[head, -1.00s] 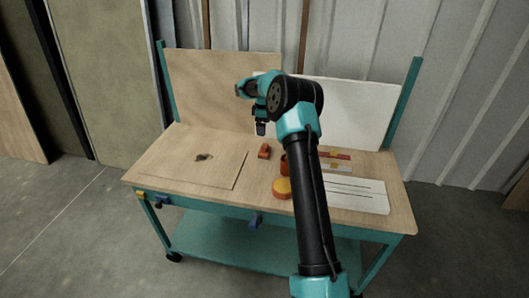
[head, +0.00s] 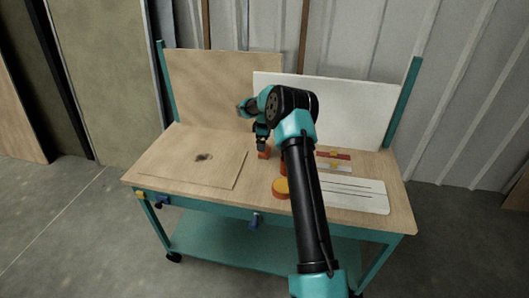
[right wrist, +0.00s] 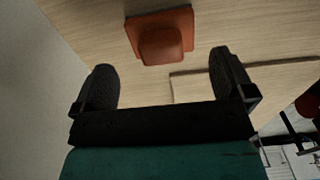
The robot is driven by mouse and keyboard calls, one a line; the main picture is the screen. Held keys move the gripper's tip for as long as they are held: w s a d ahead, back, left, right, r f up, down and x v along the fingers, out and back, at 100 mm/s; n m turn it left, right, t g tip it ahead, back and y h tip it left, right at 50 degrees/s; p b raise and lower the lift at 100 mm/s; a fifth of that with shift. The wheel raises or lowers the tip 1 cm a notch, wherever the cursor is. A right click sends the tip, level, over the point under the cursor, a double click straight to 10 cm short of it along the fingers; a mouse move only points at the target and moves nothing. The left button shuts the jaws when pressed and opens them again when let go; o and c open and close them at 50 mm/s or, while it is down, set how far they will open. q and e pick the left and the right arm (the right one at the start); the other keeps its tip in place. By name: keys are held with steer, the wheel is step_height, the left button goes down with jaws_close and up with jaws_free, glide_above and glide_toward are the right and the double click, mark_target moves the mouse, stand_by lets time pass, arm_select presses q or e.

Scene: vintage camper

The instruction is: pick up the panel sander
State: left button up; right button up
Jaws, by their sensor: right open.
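The panel sander (head: 264,155) is a small orange-red block with a rounded top on the workbench. In the right wrist view the sander (right wrist: 160,34) shows a square base with a raised grip, just beyond and between my fingertips. My right gripper (head: 261,146) is just above it in the head view and partly covers it. In the right wrist view the gripper (right wrist: 165,75) is open, with nothing between its fingers. My left gripper is in neither current view.
The workbench (head: 225,204) carries a thin wood sheet (head: 215,175) with a dark spot at left. A yellow-topped orange round item (head: 281,187) and an orange cylinder (head: 284,167), partly hidden by my arm, stand nearby. A white lined panel (head: 360,196) lies at right.

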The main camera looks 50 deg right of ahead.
mark_target(265, 155)
steer(key=shift+s+f, duration=0.15)
steer(key=shift+f, duration=1)
steer(key=shift+s+f, duration=0.1)
steer(key=shift+f, duration=1.05)
steer(key=shift+c, duration=0.4)
steer(key=c, duration=0.8)
